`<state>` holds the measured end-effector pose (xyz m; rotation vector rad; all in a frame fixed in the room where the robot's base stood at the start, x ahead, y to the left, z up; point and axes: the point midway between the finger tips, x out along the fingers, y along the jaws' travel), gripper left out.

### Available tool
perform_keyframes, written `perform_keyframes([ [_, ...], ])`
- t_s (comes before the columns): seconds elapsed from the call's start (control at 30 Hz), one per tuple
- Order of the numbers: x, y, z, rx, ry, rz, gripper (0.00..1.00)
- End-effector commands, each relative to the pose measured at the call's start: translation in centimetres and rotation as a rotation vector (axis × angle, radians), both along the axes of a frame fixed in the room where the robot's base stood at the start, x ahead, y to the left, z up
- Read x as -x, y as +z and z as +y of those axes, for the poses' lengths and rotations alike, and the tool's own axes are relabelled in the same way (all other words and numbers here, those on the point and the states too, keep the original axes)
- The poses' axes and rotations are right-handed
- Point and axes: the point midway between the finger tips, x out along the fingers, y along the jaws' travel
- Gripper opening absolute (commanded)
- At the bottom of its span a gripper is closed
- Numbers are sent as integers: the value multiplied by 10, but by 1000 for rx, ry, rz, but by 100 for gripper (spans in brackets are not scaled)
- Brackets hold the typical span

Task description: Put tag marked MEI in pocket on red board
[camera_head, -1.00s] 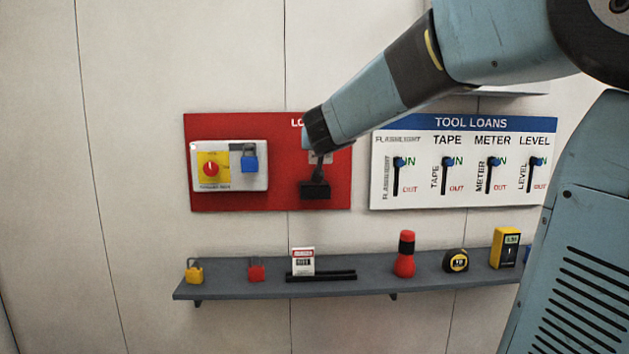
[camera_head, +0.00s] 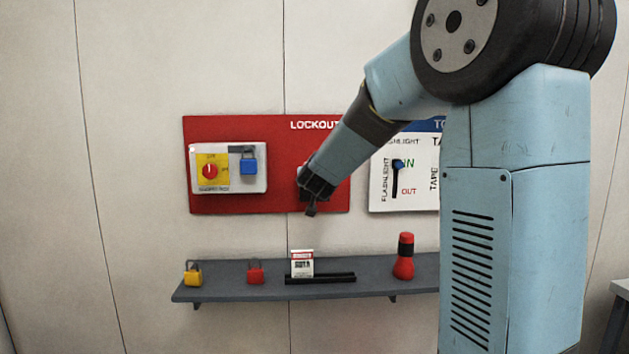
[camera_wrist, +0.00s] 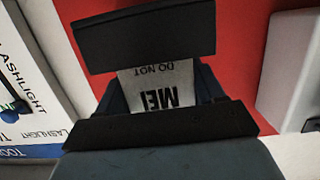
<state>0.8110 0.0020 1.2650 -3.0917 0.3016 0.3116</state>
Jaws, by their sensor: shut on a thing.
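The tag marked MEI (camera_wrist: 157,92) is white and shows upside down in the wrist view, with "DO NOT" beside the name. My gripper (camera_head: 311,205) is shut on it, in front of the right part of the red board (camera_head: 275,150). In the wrist view a wide black block (camera_wrist: 145,38), which looks like the pocket, covers the tag's far end. I cannot tell whether that end is inside the block or only behind it. In the head view my gripper hides the tag and most of the pocket area.
A switch panel with a blue padlock (camera_head: 248,165) is left on the red board. The tool loans board (camera_head: 385,190) is partly behind my arm. The shelf (camera_head: 225,288) below holds yellow (camera_head: 193,276) and red (camera_head: 256,274) padlocks, another tag (camera_head: 302,264) and a red flashlight (camera_head: 404,256).

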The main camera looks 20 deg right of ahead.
Motion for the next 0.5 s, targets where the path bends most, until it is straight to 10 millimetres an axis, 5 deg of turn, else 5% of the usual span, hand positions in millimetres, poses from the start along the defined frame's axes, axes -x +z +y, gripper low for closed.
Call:
perform_keyframes([
  [0.43, 0, -9, 0, 1, 0, 0, 38],
  [0.47, 0, -9, 0, 1, 0, 0, 70],
  [0.5, 0, -9, 0, 1, 0, 0, 73],
])
